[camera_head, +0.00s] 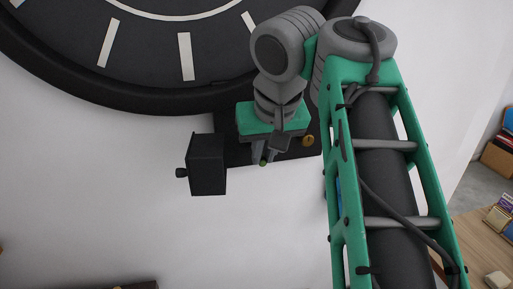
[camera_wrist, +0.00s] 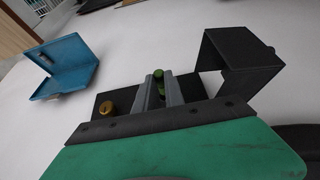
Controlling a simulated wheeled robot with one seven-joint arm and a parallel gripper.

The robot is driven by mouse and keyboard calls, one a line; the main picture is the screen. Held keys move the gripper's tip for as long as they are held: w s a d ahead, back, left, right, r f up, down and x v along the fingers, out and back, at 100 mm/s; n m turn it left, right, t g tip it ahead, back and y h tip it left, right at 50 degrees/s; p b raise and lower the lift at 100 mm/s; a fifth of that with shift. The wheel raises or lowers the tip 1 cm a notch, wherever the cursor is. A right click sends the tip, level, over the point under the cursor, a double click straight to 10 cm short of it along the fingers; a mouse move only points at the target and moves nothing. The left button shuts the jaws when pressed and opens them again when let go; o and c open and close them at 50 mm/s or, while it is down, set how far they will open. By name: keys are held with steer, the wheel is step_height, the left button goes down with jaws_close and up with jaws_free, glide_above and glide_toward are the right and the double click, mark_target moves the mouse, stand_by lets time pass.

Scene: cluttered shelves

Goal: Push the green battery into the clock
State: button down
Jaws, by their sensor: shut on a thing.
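The large black clock (camera_head: 140,55) with pale hour marks hangs on the wall at the upper left of the head view. Below it is a dark housing (camera_head: 232,150), with an open black box-like cover (camera_head: 208,165) on its left; the cover also shows in the wrist view (camera_wrist: 235,62). My gripper (camera_head: 262,160) is at the housing, and its two grey fingers show in the wrist view (camera_wrist: 158,92). They are shut on the green battery (camera_wrist: 158,74), whose small tip shows below the fingers in the head view (camera_head: 263,163). I cannot tell how deep the battery sits.
A gold knob (camera_wrist: 108,107) sits on the housing beside the fingers. An open blue case (camera_wrist: 65,68) shows at the left of the wrist view. A wooden table (camera_head: 475,235) with small boxes stands at the lower right.

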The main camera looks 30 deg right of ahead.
steer(key=shift+w+d+b, duration=0.2)
steer(key=shift+w+b, duration=0.1)
steer(key=shift+w, duration=0.55)
steer(key=shift+w+d+b, duration=0.2)
steer(key=shift+w+b, duration=0.05)
steer(key=shift+w, duration=0.6)
stand_by(0.5)
steer(key=c, duration=1.3)
jaws_free()
steer(key=shift+c, duration=0.2)
